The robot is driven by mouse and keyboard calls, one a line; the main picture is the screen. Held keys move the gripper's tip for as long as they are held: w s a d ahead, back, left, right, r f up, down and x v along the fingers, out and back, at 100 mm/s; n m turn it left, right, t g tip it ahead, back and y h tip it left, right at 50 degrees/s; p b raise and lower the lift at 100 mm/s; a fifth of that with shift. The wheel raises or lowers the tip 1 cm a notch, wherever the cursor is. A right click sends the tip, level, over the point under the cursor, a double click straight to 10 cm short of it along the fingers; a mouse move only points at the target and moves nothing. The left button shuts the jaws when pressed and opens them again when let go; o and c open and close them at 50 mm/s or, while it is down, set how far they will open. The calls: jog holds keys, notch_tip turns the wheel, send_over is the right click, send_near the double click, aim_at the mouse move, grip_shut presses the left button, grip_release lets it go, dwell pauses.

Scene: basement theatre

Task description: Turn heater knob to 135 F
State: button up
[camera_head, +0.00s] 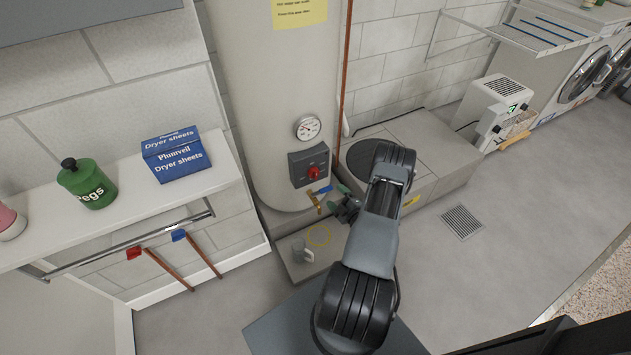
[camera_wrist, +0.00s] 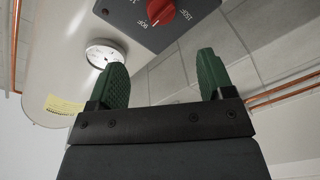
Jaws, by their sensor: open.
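The water heater (camera_head: 272,90) is a tall cream tank with a dark control panel (camera_head: 298,168) low on its front. The red heater knob (camera_head: 314,173) sits on that panel. In the wrist view the knob (camera_wrist: 160,11) is cut by the top edge, with white temperature marks around it. My gripper (camera_head: 341,203) is just right of and below the panel in the head view. In the wrist view its green fingers (camera_wrist: 162,66) are spread apart and empty, with the knob beyond them, not touched.
A round gauge (camera_head: 307,127) is above the panel. A brass valve with a blue handle (camera_head: 320,195) sticks out below the knob, close to my gripper. A copper pipe (camera_head: 344,70) runs up the tank's right side. A grey lidded box (camera_head: 430,145) stands right of it.

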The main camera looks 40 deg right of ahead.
aim_at(317, 176)
jog(key=w+b, duration=0.1)
jog(key=w, duration=1.2)
jog(key=shift+w+f, duration=0.15)
jog(key=shift+c, duration=0.2)
